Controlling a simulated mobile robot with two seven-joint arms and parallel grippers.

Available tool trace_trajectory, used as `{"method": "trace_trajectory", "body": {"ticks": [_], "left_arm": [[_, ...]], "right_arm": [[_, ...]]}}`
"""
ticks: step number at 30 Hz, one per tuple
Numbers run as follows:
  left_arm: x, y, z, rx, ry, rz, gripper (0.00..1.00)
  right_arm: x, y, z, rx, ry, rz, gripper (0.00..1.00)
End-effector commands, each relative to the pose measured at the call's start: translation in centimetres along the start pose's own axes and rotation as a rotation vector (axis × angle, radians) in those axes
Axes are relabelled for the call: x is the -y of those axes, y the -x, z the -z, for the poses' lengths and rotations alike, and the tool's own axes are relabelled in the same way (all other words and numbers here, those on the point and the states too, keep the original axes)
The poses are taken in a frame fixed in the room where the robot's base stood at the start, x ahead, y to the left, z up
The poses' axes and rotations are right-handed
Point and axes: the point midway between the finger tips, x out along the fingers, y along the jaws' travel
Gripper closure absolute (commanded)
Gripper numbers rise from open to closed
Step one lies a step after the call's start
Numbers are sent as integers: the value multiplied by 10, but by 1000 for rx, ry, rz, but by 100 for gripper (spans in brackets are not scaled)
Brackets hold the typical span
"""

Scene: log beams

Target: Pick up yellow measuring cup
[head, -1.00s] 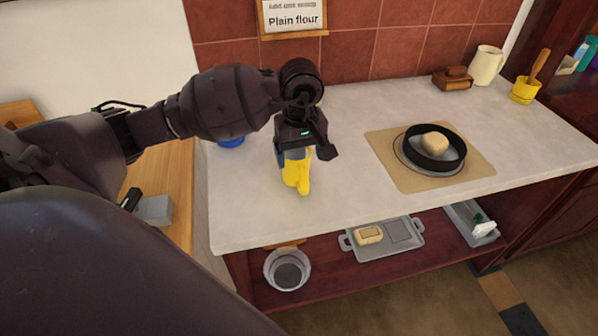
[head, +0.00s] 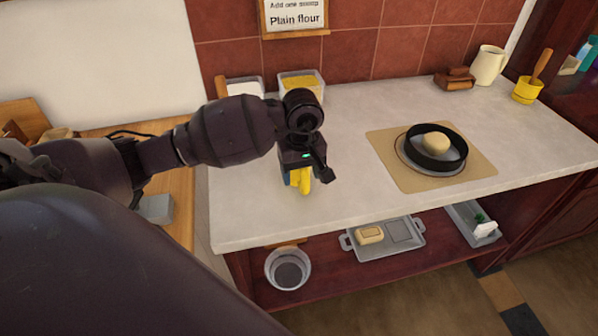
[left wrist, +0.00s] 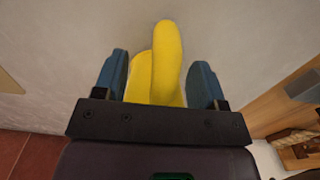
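The yellow measuring cup (head: 304,182) stands on the pale countertop, partly hidden under my left gripper (head: 299,177). In the left wrist view the yellow cup (left wrist: 167,65) lies between the two blue fingers of my left gripper (left wrist: 157,82), with its long rounded handle reaching past the fingertips. The fingers are spread, one on each side of the cup, and do not look closed on it. Whether either finger touches it is hard to tell. My right gripper is not in view.
Two containers, one with yellow contents (head: 301,84), stand at the back wall behind my left arm. A black ring with dough (head: 436,144) sits on a tan board to the right. A glass bowl (head: 288,268) and a grey tray (head: 400,238) are on the shelf below.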

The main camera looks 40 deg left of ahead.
Motion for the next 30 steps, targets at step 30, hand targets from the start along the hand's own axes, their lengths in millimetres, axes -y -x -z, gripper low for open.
{"method": "trace_trajectory", "body": {"ticks": [30], "left_arm": [[-1,106,1,-7,-1,-4,68]], "right_arm": [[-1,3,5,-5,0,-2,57]]}}
